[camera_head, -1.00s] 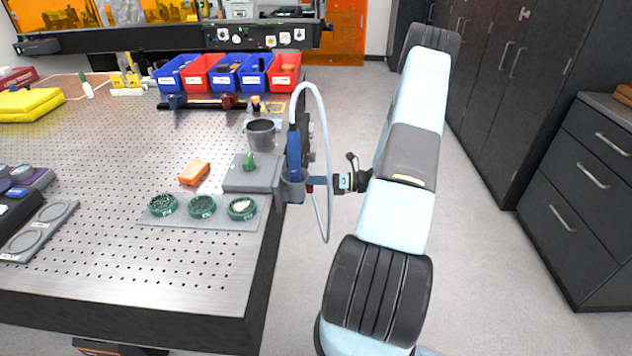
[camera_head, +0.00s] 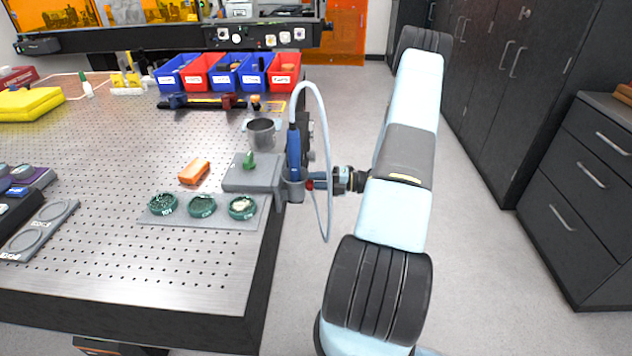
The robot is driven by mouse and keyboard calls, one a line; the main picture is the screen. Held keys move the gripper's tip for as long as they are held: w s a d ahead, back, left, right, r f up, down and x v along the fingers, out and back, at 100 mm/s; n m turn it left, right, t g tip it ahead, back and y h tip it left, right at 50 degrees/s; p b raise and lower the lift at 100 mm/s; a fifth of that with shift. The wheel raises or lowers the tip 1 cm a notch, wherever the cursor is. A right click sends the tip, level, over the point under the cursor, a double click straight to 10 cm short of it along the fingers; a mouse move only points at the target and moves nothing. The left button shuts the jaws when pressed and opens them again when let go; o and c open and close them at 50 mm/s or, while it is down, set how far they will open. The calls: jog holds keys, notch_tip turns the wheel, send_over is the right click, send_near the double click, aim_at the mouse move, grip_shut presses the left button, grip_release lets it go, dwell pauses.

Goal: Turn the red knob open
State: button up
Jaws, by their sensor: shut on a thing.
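The red knob (camera_head: 309,185) shows as a small red spot on the right side of the holder at the table's right edge, below the blue handpiece (camera_head: 294,152). My gripper (camera_head: 315,182) reaches in from the right and is shut at the knob. Its fingers cover most of the knob, so the knob's angle cannot be seen. My light blue arm stands to the right of the table, over the floor.
A pale hose (camera_head: 325,120) loops from the handpiece down close beside my gripper. A grey block (camera_head: 250,176), a metal cup (camera_head: 261,133) and green dishes (camera_head: 202,206) stand near the table edge. The floor (camera_head: 480,250) at right is clear.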

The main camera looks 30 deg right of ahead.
jog(key=shift+s+a+f+m, duration=0.1)
jog(key=shift+f+m, duration=0.1)
jog(key=shift+m, duration=0.2)
grip_shut()
jog(key=o, duration=0.8)
grip_release()
jog(key=shift+c, duration=0.2)
jog(key=shift+r, duration=0.1)
jog(key=v, duration=1.4)
